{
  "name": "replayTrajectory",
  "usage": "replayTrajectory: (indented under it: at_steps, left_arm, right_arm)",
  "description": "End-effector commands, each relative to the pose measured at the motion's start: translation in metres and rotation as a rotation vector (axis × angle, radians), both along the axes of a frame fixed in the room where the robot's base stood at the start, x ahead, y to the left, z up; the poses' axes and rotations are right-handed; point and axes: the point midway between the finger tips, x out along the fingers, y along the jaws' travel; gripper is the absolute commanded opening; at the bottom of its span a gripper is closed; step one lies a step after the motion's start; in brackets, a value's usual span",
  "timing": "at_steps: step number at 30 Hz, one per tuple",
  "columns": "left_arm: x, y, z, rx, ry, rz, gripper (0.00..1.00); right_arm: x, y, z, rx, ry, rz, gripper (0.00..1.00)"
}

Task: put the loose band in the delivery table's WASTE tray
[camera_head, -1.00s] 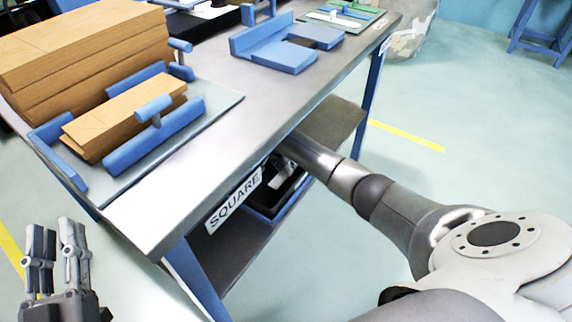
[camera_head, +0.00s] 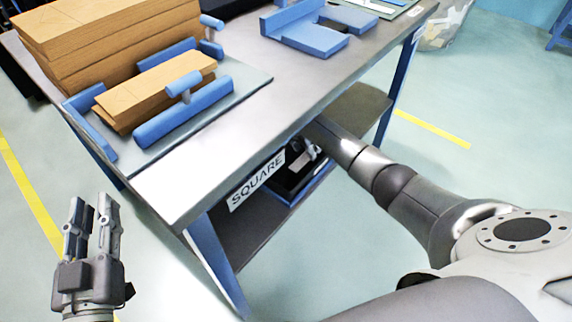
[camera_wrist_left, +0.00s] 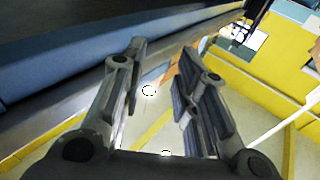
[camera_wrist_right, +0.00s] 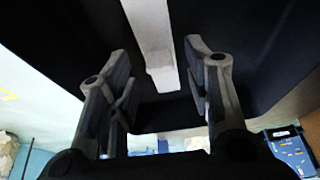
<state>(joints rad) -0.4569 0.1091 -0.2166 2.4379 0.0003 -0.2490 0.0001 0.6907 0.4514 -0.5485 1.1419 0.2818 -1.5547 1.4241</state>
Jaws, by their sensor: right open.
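My left gripper (camera_head: 93,212) is open and empty, raised beside the table's near left corner. It also shows open in the left wrist view (camera_wrist_left: 163,52). My right arm reaches under the tabletop, and its gripper is mostly hidden there in the head view. In the right wrist view my right gripper (camera_wrist_right: 156,58) is open, facing dark surfaces. A pale strip (camera_wrist_right: 153,35) lies ahead between its fingers, and I cannot tell whether it is the loose band. No WASTE label is readable.
The metal table (camera_head: 190,185) carries stacked brown sheets (camera_head: 120,45), a blue-edged jig (camera_head: 185,112) and a blue fixture (camera_head: 312,35). A dark tray (camera_head: 290,185) sits beneath. A clear bag (camera_head: 443,25) stands at back right.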

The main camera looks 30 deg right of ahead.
Motion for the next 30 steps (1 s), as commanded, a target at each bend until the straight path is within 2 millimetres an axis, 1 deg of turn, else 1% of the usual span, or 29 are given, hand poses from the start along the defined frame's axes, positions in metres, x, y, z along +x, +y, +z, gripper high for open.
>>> replayTrajectory:
  at_steps: [1,7,14,21,27,30]
  left_arm:
    - [0.0,0.001,-0.006,0.011,0.043,0.003,0.28]
    - [-0.002,0.007,-0.04,0.058,0.222,0.014,0.28]
    - [-0.013,0.015,-0.078,0.108,0.425,0.027,0.28]
    - [-0.035,0.026,-0.115,0.16,0.641,0.041,0.28]
    - [-0.058,0.036,-0.14,0.197,0.81,0.052,0.28]
    - [-0.07,0.04,-0.149,0.213,0.88,0.056,0.28]
  right_arm:
    - [0.0,0.001,0.005,0.001,0.0,0.0,0.45]
    - [-0.009,0.021,0.004,0.002,0.001,0.002,0.45]
    - [-0.018,0.044,0.003,0.003,0.001,0.002,0.45]
    - [-0.029,0.069,0.004,0.003,0.001,0.001,0.45]
    - [-0.039,0.09,0.004,0.003,0.001,0.001,0.45]
    - [-0.042,0.099,0.003,0.003,0.001,0.001,0.45]
